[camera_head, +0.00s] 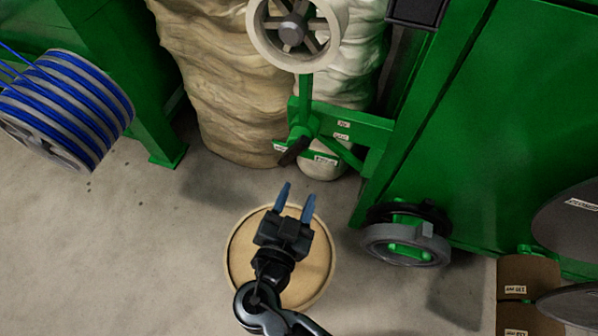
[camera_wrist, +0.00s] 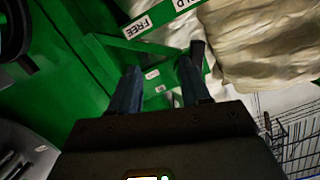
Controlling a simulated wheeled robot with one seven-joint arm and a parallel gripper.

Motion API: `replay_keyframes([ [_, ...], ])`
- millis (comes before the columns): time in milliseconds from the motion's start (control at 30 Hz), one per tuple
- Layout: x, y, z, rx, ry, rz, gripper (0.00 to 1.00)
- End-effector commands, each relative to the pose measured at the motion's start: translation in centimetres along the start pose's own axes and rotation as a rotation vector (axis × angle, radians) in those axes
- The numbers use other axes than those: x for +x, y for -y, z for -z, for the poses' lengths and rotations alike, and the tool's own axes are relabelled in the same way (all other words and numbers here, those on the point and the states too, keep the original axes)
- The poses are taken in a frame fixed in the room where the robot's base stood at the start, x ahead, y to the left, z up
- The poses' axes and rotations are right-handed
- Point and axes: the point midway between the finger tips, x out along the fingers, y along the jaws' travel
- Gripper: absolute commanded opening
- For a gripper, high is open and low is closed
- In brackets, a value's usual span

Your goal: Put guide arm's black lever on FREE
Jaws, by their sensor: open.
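The guide arm (camera_head: 305,95) is green and carries a pale spoked wheel (camera_head: 292,32) at its top. Its black lever (camera_head: 293,151) sits at the lower pivot, slanting down to the left in the head view. In the wrist view a dark bar that looks like the lever (camera_wrist: 197,52) shows just beyond the right fingertip. The FREE label (camera_wrist: 146,20) is white with black letters, with another label partly cut off beside it. My gripper (camera_head: 297,190) is open and empty, apart from the lever and nearer the camera; its fingers show in the wrist view (camera_wrist: 160,86).
A round wooden top (camera_head: 240,262) lies below my gripper. Large pale sacks (camera_head: 225,80) stand behind the guide arm. A blue cable reel (camera_head: 68,108) is at left; the green machine (camera_head: 500,110) and a grey wheel (camera_head: 405,245) are at right. Floor is clear at lower left.

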Motion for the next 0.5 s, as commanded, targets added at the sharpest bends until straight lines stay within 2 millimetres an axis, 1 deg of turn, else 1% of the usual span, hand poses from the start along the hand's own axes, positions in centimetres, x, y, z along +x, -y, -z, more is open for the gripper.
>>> replay_keyframes([
  [33,0.2,1.6,-0.7,0.038,-0.048,0.011,0.47],
  [100,0.1,3.1,-0.3,0.088,-0.104,0.018,0.47],
  [200,-0.2,4.4,0.1,0.134,-0.154,0.028,0.47],
  [267,-0.1,4.8,0.4,0.150,-0.169,0.029,0.47],
  [367,0.7,5.0,0.7,0.157,-0.176,0.030,0.47],
  [500,2.7,5.0,1.1,0.156,-0.175,0.028,0.47],
])
